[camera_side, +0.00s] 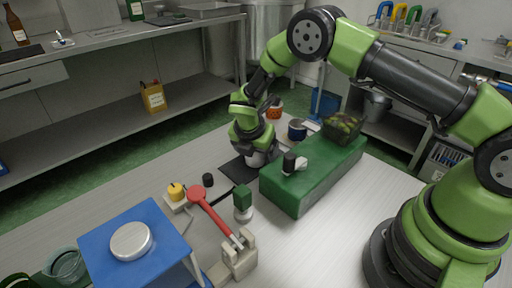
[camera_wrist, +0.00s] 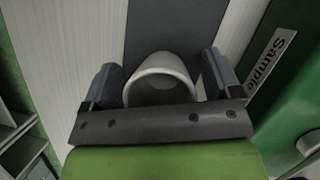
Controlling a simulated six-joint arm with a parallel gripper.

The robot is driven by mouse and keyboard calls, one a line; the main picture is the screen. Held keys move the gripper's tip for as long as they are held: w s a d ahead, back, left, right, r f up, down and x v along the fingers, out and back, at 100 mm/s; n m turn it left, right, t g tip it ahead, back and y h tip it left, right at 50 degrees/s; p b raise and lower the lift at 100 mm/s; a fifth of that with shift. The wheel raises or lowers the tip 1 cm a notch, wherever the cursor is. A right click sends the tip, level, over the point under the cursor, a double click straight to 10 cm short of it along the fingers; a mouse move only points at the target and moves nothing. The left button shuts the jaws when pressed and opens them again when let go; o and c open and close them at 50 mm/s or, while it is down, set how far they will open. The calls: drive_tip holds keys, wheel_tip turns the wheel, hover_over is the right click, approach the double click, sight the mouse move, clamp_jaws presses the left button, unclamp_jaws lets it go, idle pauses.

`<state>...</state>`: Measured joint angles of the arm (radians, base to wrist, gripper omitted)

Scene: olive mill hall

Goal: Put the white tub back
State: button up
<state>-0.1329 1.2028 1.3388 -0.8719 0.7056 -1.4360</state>
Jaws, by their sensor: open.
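The white tub (camera_wrist: 163,72) stands on a dark mat (camera_wrist: 172,25) in the wrist view. It sits between the two fingers of my gripper (camera_wrist: 161,80), which are apart, with a gap on each side of it. The gripper's dark bar hides the tub's near part. In the side view my gripper (camera_side: 259,152) points down over the dark mat (camera_side: 234,170), and a little of the white tub (camera_side: 256,160) shows below it. I cannot tell from the views whether the tub holds anything.
A green block (camera_side: 312,178) stands close to the right, with a black-and-white item and a basket (camera_side: 343,126) on top. A red lever (camera_side: 212,215), a green-topped piece (camera_side: 243,203) and a blue stand (camera_side: 110,232) with a pale disc (camera_side: 131,241) are in front.

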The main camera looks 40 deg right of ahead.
drive_tip(key=s+a+r+m+y, duration=0.1)
drive_tip(key=s+a+r+m, duration=0.15)
drive_tip(key=r, duration=0.75)
drive_tip(key=s+a+r+m, duration=0.1)
drive_tip(key=s+r+m, duration=0.2)
drive_tip(key=r, duration=0.6)
drive_tip(key=s+r+m+t+y, duration=0.2)
drive_tip(key=s+r+m, duration=0.3)
drive_tip(key=s+m, duration=0.5)
drive_tip(key=s+r+m+t+y, duration=0.3)
drive_tip(key=s+r+m, duration=0.2)
drive_tip(key=s+m, duration=0.5)
drive_tip(key=shift+s+r+m, duration=0.35)
drive_tip(key=shift+r+m, duration=0.05)
drive_tip(key=shift+m, duration=0.15)
